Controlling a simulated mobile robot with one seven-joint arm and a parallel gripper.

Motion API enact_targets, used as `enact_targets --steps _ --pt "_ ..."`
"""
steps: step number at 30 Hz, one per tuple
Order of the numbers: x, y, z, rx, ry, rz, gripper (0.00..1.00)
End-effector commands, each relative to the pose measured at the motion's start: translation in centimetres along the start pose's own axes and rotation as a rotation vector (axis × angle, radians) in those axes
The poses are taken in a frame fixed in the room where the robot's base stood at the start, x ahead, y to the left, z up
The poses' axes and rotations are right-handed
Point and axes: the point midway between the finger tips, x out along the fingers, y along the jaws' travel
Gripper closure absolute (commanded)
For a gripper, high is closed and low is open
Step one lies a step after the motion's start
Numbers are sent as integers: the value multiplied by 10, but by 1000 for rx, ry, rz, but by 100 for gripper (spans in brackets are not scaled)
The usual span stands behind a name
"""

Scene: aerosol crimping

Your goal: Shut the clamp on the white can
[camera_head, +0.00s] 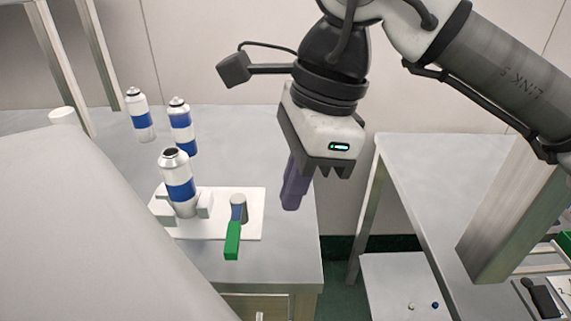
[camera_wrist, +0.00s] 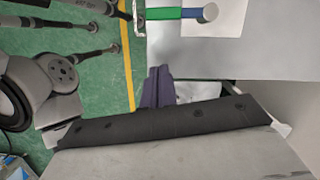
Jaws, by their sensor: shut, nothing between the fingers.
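The white can with a blue band (camera_head: 179,186) stands upright, open at the top, between the pale blocks of the clamp (camera_head: 256,203). I cannot tell whether the blocks touch it. The clamp's lever has a round grey pivot and a green handle (camera_head: 232,240) that points toward the table's front edge. The green handle also shows at the top of the wrist view (camera_wrist: 162,13); the can is not visible there. My gripper (camera_head: 290,204) is shut and empty, its purple fingers pointing down, right of the clamp near the table's right edge. Its fingers also show in the wrist view (camera_wrist: 156,88).
Two more blue-banded cans stand behind the clamp, one at the far left (camera_head: 140,115) and one nearer (camera_head: 181,128). A second table (camera_head: 420,180) stands to the right across a gap. A large pale surface blocks the lower left.

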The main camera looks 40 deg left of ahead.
Motion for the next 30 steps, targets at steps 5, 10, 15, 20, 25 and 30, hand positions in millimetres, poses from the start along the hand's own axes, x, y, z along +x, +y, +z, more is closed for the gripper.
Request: enact_targets --steps 5,10,15,20,25,30 --pt "-23 1 0 1 -1 -1 100" --pt "-29 2 0 0 0 0 100" --pt "-29 2 0 0 0 0 100" --pt "-29 2 0 0 0 0 100" --pt "-29 2 0 0 0 0 100" --pt "-29 2 0 0 0 0 100"
